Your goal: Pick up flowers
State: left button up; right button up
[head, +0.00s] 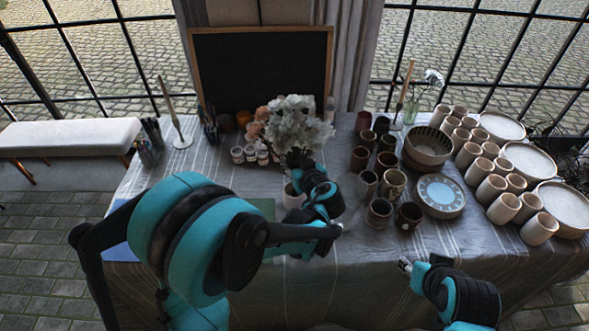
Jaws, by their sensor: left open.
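A bunch of white flowers (298,125) stands upright near the middle of the table, in front of the blackboard. Peach-pink blooms (257,124) show at the left of the white ones. My left gripper (297,162) is open at the lower part of the bunch, by the stems. The dark fingers overlap the stems in this view, so I cannot tell whether they touch.
Several cups (490,190), a bowl (428,146) and a blue-centred plate (439,195) crowd the table's right side. Small paint jars (250,154) stand left of the flowers. The cloth (350,255) is clear at the front middle.

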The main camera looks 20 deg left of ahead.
pick_arm(q)
jog(key=shift+c, duration=0.4)
grip_shut()
